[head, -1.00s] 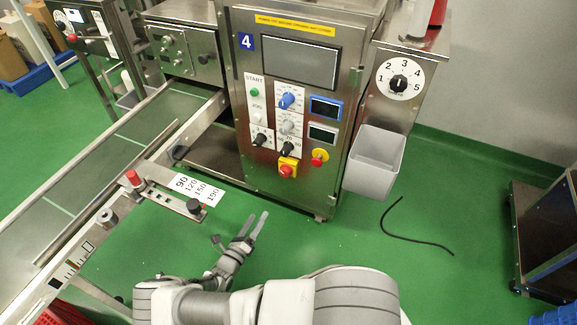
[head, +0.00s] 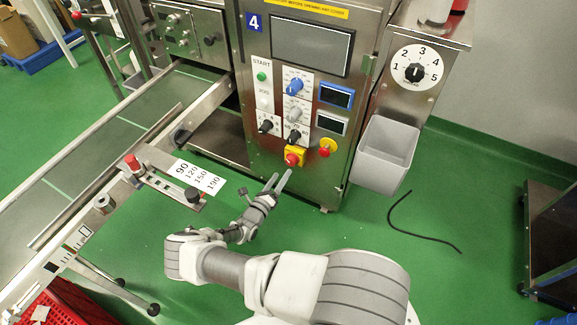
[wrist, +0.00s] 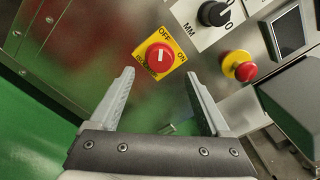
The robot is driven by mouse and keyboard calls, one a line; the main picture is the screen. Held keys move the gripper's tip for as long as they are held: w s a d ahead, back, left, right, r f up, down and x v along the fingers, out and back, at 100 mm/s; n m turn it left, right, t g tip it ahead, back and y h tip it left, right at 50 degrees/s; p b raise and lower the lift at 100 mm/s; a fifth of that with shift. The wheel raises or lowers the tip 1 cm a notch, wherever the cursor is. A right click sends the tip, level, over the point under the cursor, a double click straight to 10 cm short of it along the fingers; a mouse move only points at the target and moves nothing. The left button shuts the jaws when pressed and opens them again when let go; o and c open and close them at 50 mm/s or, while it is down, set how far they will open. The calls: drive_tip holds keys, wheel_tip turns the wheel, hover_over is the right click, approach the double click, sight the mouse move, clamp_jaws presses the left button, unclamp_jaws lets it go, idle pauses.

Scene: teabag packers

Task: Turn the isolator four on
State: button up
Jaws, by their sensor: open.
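The isolator is a red rotary knob (head: 291,159) on a yellow plate, low on the front of the steel machine marked 4. In the wrist view, the isolator knob (wrist: 159,57) sits just beyond my fingertips, roughly centred between them. Its plate reads OFF at the top and ON at the right, and the knob's white mark appears to point toward OFF. My gripper (head: 278,181) is open and empty, just below the isolator in the head view. Its two fingers (wrist: 160,78) also show in the wrist view, apart from the knob.
A grey bin (head: 388,153) hangs at the machine's right. The conveyor (head: 100,165) runs along the left. A black cable (head: 420,233) lies on the green floor.

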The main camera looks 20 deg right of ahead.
sight(289, 162)
drive_tip(key=b+x, duration=0.1)
drive_tip(key=x, duration=0.6)
clamp_jaws()
drive_tip(key=shift+s, duration=0.1)
